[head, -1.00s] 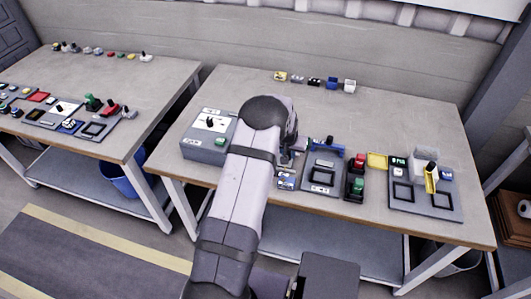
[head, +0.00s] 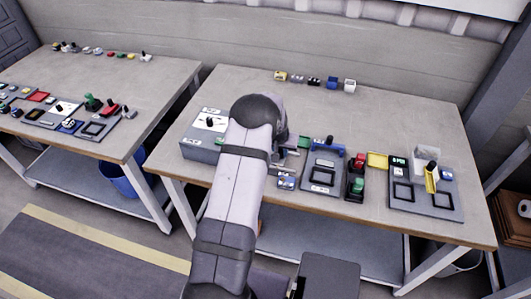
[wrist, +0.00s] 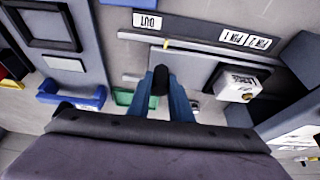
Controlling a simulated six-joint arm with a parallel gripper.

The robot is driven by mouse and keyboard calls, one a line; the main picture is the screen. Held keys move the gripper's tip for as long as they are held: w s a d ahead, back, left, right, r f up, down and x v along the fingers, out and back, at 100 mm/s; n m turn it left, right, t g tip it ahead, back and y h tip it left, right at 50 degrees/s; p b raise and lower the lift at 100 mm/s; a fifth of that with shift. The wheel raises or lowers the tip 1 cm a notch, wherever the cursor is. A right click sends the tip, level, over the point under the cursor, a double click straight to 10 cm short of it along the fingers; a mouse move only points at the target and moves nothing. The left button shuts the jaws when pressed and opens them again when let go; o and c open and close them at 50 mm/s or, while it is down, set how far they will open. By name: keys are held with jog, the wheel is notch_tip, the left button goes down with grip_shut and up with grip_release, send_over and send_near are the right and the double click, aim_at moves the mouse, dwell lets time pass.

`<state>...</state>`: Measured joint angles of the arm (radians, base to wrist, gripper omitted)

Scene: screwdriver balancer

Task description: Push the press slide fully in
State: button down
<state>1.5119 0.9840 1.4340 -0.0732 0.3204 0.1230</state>
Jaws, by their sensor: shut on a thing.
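In the wrist view, the press slide (wrist: 196,68) is a grey plate in a grey fixture with labels reading OUT, PIN 1 and PIN 2. A small yellow mark shows near its edge. My gripper (wrist: 160,92) has its two bluish fingers closed around a black knob (wrist: 159,78), which appears to stand on the slide. A white labelled block (wrist: 240,82) sits right of the fingers. In the head view, my arm hides the gripper, the knob and most of the press. How far in the slide sits cannot be told.
A blue-handled fixture (head: 326,148) stands right of the press, with red and green blocks (head: 356,178) beside it. A grey box with a dial (head: 207,124) stands left of my arm. The back of the table is mostly clear, with small parts at the far edge.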

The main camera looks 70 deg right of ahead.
jog(key=shift+w+a+f+b, duration=0.15)
jog(key=shift+w+b, duration=0.65)
jog(key=shift+w, duration=1.4)
jog(key=shift+w+a+f+b, duration=0.15)
jog(key=shift+w+b, duration=0.7)
jog(key=shift+w, duration=1.3)
jog(key=shift+w+a+f+b, duration=0.15)
jog(key=shift+w+b, duration=0.65)
jog(key=shift+w, duration=1.4)
jog(key=shift+d, duration=0.1)
jog(key=c, duration=1.5)
grip_release()
jog(key=shift+w, duration=0.1)
jog(key=shift+r, duration=0.1)
jog(key=shift+d+r, duration=0.1)
jog(key=shift+d+r+p, duration=0.15)
jog(key=shift+r+p, duration=0.9)
jog(key=shift+r, duration=0.75)
jog(key=shift+d+r+p, duration=0.1)
jog(key=shift+r+p, duration=0.95)
jog(key=shift+r, duration=0.75)
jog(key=shift+r+p, duration=0.15)
jog(key=shift+p, duration=0.75)
